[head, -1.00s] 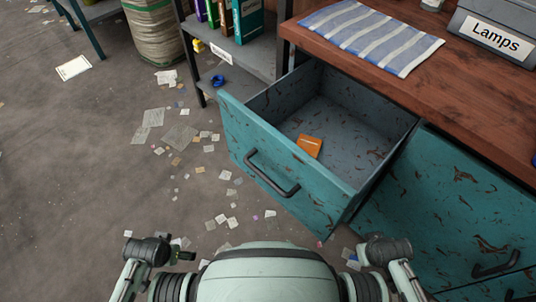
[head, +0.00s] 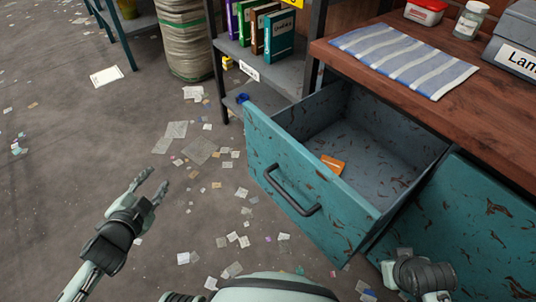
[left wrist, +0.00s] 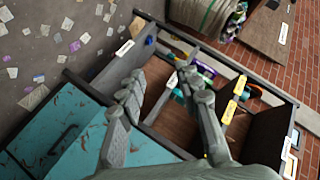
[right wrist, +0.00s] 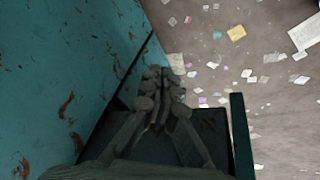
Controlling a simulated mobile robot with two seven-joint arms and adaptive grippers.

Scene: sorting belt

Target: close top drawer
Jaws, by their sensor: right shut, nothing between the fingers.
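The top drawer (head: 310,185) is a scuffed teal drawer, pulled well out from under the wooden worktop. Its dark bar handle (head: 291,190) is on the front panel. An orange item (head: 333,164) lies inside it. My left gripper (head: 153,183) is open and empty, left of the drawer front and apart from it. Its spread fingers also show in the left wrist view (left wrist: 168,103). My right gripper (right wrist: 165,75) is shut and empty in the right wrist view, close to a teal surface. Its fingers do not show in the head view.
The worktop (head: 480,115) holds a striped cloth (head: 403,60), a jar (head: 471,20) and a grey box (head: 515,40). A shelf with binders (head: 272,35) stands behind the drawer. Paper scraps litter the floor.

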